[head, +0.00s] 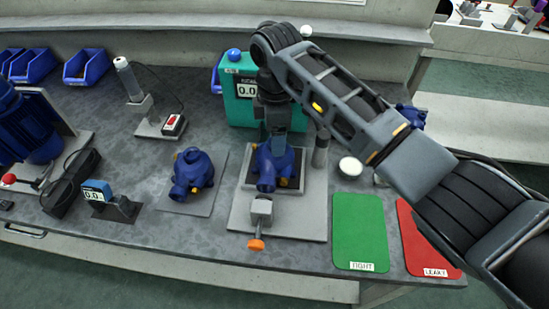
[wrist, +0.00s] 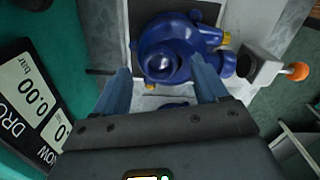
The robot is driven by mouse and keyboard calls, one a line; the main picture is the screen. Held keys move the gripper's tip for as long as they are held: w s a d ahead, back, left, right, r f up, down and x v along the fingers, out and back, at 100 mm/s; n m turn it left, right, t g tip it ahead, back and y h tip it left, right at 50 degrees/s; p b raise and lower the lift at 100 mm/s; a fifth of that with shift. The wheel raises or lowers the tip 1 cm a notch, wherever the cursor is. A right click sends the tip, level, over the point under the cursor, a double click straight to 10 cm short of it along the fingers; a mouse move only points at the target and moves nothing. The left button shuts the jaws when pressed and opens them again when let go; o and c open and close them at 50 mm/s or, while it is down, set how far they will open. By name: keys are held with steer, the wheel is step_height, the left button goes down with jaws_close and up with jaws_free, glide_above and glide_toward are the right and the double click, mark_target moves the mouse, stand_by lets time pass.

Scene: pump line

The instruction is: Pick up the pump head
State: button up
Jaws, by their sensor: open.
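A blue pump head (head: 268,168) sits on a dark pad on the light grey test fixture (head: 300,222), under my gripper (head: 275,140). In the wrist view the same pump head (wrist: 175,45) shows its round top opening and side port. My gripper (wrist: 162,80) is open, pointing down, with its fingers on either side of the near part of the pump head. I cannot tell whether they touch it. A second blue pump head (head: 192,172) stands on a grey mat to the left. My wrist partly hides the fixture's back.
A clamp with an orange knob (head: 256,244) is at the fixture's front. The teal gauge box (head: 237,88) stands close behind. Green (head: 360,232) and red (head: 425,240) mats lie to the right. Another blue part (head: 412,115) is partly behind my arm.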

steer(key=shift+f, duration=0.4)
steer(key=shift+r, duration=0.1)
steer(key=c, duration=1.3)
